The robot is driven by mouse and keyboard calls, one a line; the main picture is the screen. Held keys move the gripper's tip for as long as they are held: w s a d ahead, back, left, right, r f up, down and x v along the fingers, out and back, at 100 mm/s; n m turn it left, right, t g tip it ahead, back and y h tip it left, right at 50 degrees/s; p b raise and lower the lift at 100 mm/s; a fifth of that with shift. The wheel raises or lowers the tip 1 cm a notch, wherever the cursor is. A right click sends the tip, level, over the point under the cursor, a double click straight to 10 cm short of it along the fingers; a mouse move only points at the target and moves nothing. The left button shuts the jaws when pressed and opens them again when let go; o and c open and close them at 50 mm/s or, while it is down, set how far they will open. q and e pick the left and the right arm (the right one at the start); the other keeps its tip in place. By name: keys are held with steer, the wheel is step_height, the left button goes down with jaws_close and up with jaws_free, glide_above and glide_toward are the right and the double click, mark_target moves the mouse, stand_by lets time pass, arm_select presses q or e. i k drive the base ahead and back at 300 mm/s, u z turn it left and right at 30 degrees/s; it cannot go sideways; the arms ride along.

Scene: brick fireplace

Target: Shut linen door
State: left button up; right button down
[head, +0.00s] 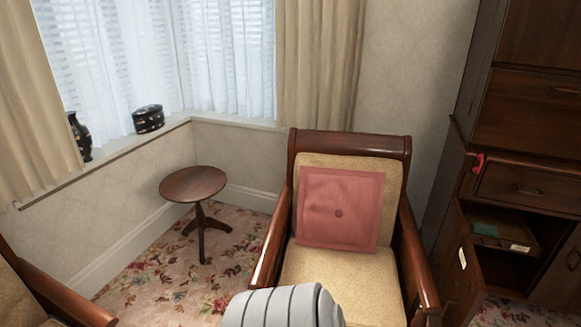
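A dark wooden cabinet (525,110) stands at the right edge. Its lower left door (464,262) is swung open toward me and is seen at a steep angle, with a small white label on it. Behind it the compartment is exposed, with a shelf or tray (500,239) holding a green item and a white label. The writing is too small to read, so I cannot tell which is the linen door. Neither gripper shows.
An armchair (340,268) with a red cushion (340,208) stands in the middle, close to the open door's left. A round side table (193,184) stands near the window corner. Another chair (50,295) is at lower left. Some patterned carpet (160,280) is clear between them.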

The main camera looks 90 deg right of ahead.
mark_target(453, 258)
steer(key=z, duration=4.1)
steer(key=i, duration=1.65)
steer(key=z, duration=1.15)
steer(key=k, duration=0.25)
steer(key=u, duration=0.2)
